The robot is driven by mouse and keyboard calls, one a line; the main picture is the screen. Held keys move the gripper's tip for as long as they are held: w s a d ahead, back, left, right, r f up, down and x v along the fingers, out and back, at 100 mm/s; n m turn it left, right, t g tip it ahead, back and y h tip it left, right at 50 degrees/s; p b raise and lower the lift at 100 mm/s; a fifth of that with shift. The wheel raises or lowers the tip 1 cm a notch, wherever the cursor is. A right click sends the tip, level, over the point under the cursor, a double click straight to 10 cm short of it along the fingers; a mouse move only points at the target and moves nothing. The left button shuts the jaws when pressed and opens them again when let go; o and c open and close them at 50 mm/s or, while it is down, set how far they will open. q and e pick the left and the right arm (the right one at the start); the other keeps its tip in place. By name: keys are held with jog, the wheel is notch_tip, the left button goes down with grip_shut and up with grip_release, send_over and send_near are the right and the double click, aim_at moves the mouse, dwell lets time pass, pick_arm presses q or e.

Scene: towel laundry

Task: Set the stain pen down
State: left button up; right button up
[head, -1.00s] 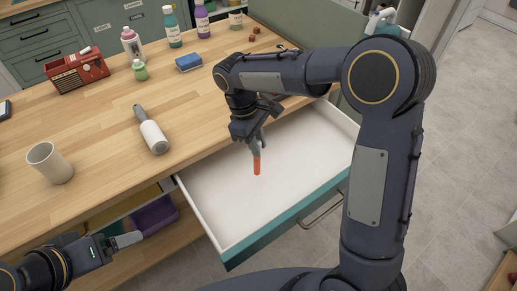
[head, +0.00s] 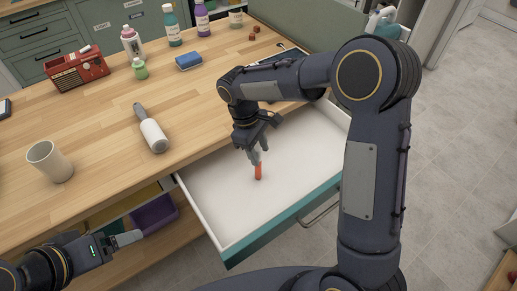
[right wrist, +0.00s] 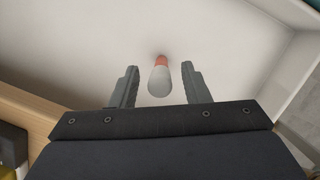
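The stain pen (head: 258,172), with an orange-red end and a whitish end, stands about upright over the white floor of the open drawer (head: 215,190). In the right wrist view the pen (right wrist: 159,78) lies between the fingers, with a gap on each side. My right gripper (head: 255,158) is open around it and points down into the drawer; it also shows in the right wrist view (right wrist: 158,84). The orange end seems to meet the drawer floor. My left gripper (head: 128,238) is at the lower left, away from the pen; its opening is unclear.
The wooden table (head: 95,125) holds a lint roller (head: 151,132), a cup (head: 49,161), a red radio (head: 77,69), a blue sponge (head: 189,61) and several bottles. A purple bin (head: 154,213) sits below the table edge. The drawer floor around the pen is clear.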

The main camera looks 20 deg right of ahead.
jog(key=v, duration=1.2)
jog(key=s+d+r+m+t+y, duration=0.2)
jog(key=s+d+m, duration=0.1)
jog(key=s+d, duration=0.3)
jog(key=s+d+r+m+t+y, duration=0.1)
jog(key=s+d+r+m+y, duration=0.1)
jog(key=s+d, duration=0.35)
jog(key=s+a+f+m+t+y, duration=0.1)
jog(key=s+f+m+t, duration=0.1)
jog(key=s, duration=0.4)
jog(key=s+f+m+t+y, duration=0.1)
jog(key=s+f+m+t, duration=0.1)
jog(key=s, duration=0.4)
jog(key=shift+s+a+f+m+t, duration=0.35)
jog(key=shift+f+m, duration=0.2)
jog(key=shift+m, duration=0.55)
